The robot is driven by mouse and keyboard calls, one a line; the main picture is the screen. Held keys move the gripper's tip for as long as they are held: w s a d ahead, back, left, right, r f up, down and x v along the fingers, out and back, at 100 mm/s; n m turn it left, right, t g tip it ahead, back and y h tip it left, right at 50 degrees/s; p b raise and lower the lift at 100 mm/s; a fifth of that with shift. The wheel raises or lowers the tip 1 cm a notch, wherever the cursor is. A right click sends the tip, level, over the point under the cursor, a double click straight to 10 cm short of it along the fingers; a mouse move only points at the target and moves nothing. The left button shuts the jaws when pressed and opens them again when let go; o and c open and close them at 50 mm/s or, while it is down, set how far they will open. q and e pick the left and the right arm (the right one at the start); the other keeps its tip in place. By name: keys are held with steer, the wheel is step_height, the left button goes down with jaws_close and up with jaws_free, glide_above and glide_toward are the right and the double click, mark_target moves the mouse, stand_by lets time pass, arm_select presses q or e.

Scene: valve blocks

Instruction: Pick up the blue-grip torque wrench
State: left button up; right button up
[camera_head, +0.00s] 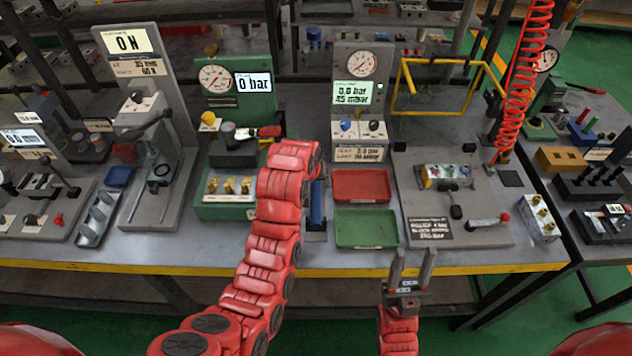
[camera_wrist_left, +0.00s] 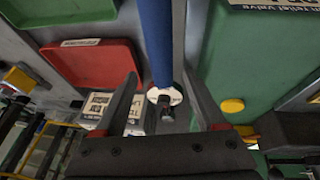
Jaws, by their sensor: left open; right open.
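The blue-grip torque wrench (camera_head: 317,204) shows in the head view as a blue strip between the green stand and the trays, partly covered by my left arm. In the left wrist view its blue grip (camera_wrist_left: 155,38) runs down from the top edge to a dark end near a pale round label. My left gripper (camera_wrist_left: 160,74) is open, with one finger on each side of the grip; I cannot tell whether either touches it. In the head view my left arm hides most of this gripper. My right gripper (camera_head: 411,268) is open and empty at the bench's front edge, fingers pointing up.
A red tray (camera_head: 361,184) and a green tray (camera_head: 367,228) lie right of the wrench. A green gauge stand (camera_head: 225,82) is on the left. A valve plate (camera_head: 455,193) and a hanging red coiled hose (camera_head: 524,75) stand to the right.

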mark_target(315, 184)
arm_select(q)
steer(key=p+x, duration=0.1)
steer(key=x, duration=0.2)
steer(key=shift+w+a, duration=0.15)
steer(key=shift+w, duration=0.1)
steer(key=shift+w+f, duration=0.2)
steer(key=shift+f, duration=0.35)
jaws_close()
steer(key=shift+p, duration=0.3)
stand_by(0.5)
